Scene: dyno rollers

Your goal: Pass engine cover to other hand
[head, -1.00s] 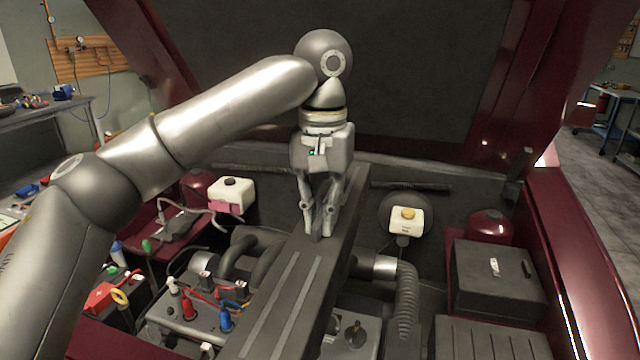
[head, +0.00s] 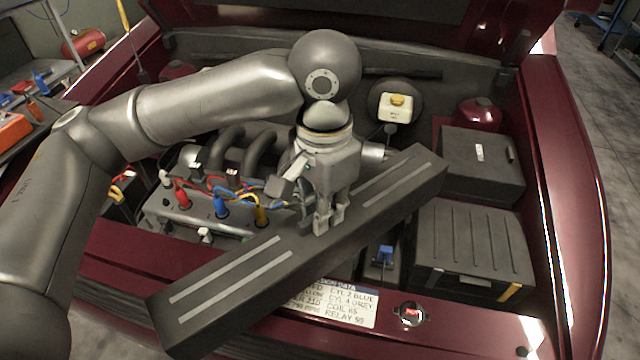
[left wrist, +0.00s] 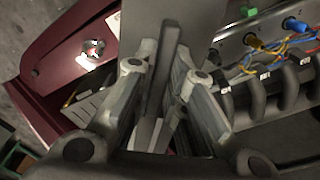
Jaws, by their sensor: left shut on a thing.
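The engine cover (head: 230,285) is a long dark grey bar with pale stripes along its top. In the head view it lies diagonally over the engine bay, its near end at the lower left and its far end at the right. My left gripper (head: 325,222) is shut on a raised part at the middle of the cover. The left wrist view shows both fingers (left wrist: 158,100) around a thin upright ridge. The cover hides part of the engine and front edge. My right gripper is not in view.
The engine (head: 200,212) with coloured plugs and wires is behind the cover. A black box (head: 482,165) and a battery-like ribbed box (head: 470,245) stand at the right. A white reservoir (head: 397,107) is at the back. The red car body edge (head: 565,200) bounds the bay.

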